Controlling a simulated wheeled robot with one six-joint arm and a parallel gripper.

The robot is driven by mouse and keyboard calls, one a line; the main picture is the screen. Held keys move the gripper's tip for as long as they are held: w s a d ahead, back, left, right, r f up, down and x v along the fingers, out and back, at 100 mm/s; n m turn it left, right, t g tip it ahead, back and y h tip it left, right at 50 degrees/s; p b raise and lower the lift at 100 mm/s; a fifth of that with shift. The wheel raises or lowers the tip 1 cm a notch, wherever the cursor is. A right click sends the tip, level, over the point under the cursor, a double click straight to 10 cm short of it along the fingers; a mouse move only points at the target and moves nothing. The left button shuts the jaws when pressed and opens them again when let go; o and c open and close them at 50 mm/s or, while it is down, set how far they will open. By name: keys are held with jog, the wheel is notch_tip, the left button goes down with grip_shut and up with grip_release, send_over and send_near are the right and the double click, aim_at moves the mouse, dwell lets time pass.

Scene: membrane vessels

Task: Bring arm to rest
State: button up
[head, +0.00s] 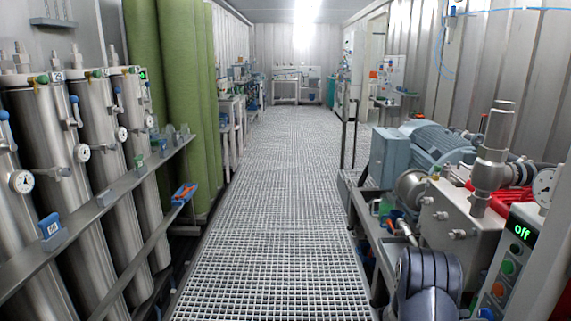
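A dark grey rounded link of my arm (428,285) shows at the bottom edge, right of the middle, in the head view. It is in front of the machine bench on the right. My gripper is outside the picture, so its opening and anything in it cannot be seen.
A grated walkway (270,210) runs clear down the middle. Steel vessels (95,150) with gauges and a metal rail (110,195) line the left. A blue motor (425,145), a steel pump block (465,220) and a control box reading "off" (515,255) stand close on the right.

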jog(key=w+a, duration=0.1)
jog(key=a, duration=0.8)
jog(key=d, duration=0.3)
jog(key=s+d, duration=0.1)
jog(key=d, duration=0.7)
jog(key=shift+s+d, duration=0.1)
jog(key=shift+s, duration=0.1)
jog(key=shift+d+f+m+b, duration=0.25)
jog(key=shift+m+b, duration=0.15)
jog(key=shift+b, duration=0.35)
jog(key=m+b, duration=0.5)
jog(key=shift+a, duration=0.1)
jog(key=m+b, duration=0.6)
jog(key=shift+b, duration=0.4)
jog(key=w+a+p, duration=0.1)
jog(key=a+p, duration=0.2)
jog(key=a, duration=0.7)
jog(key=shift+a+r, duration=0.25)
jog(key=shift+a, duration=0.15)
jog(key=shift+a, duration=0.1)
